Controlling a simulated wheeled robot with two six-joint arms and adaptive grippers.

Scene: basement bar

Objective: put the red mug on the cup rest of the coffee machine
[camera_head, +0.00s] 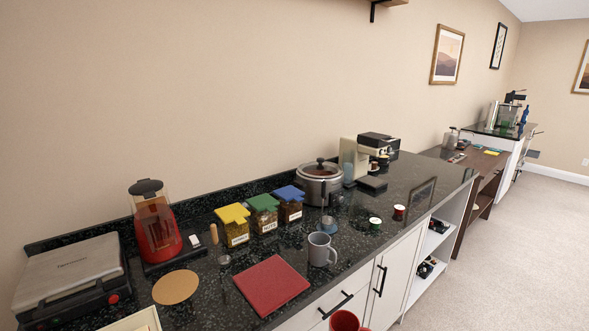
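The red mug (345,322) shows at the bottom edge of the head view, in front of the white cabinet doors. Its lower part is cut off, so what supports it is hidden. The coffee machine (352,158), cream with a black top, stands against the wall toward the far end of the black counter. Its dark cup rest (373,185) juts out at the front and looks empty. Neither of my grippers is in view, so I cannot tell whether one holds the mug.
A grey mug (320,250) and a red square mat (271,285) lie near the counter's front edge. A steel cooker (318,187) stands left of the machine. Lidded jars (264,217) and a red blender (156,230) are further left.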

